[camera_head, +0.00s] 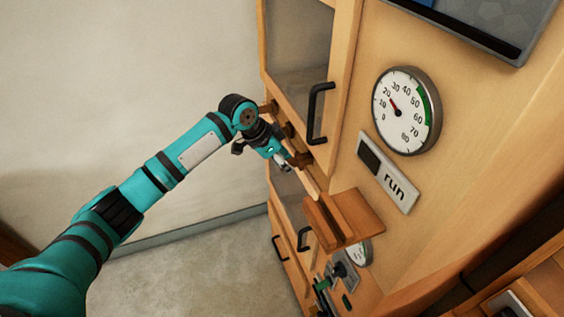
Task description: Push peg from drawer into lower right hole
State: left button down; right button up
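My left gripper (283,163) is at the front of the wooden cabinet, below the black door handle, with its fingers pointing toward the cabinet. A short brown wooden piece (301,160) shows right at its fingertips. I cannot tell if the fingers grip it or only touch it. Other brown wooden pegs (268,107) stick out of the cabinet front just above the gripper. A small wooden drawer or ledge (345,217) juts out below and to the right of the gripper. The holes are not clearly visible. My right gripper is not in view.
The cabinet door has a black handle (319,112). A round gauge (406,110) and a "run" plate (388,172) are on the panel to the right. Lower drawers have black handles (304,238). Free floor (190,275) lies to the left.

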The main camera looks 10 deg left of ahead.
aim_at(302, 160)
pick_arm(q)
jog(key=shift+w+d, duration=0.75)
jog(key=shift+d, duration=0.35)
dwell(0.4)
jog(key=c, duration=1.1)
grip_release()
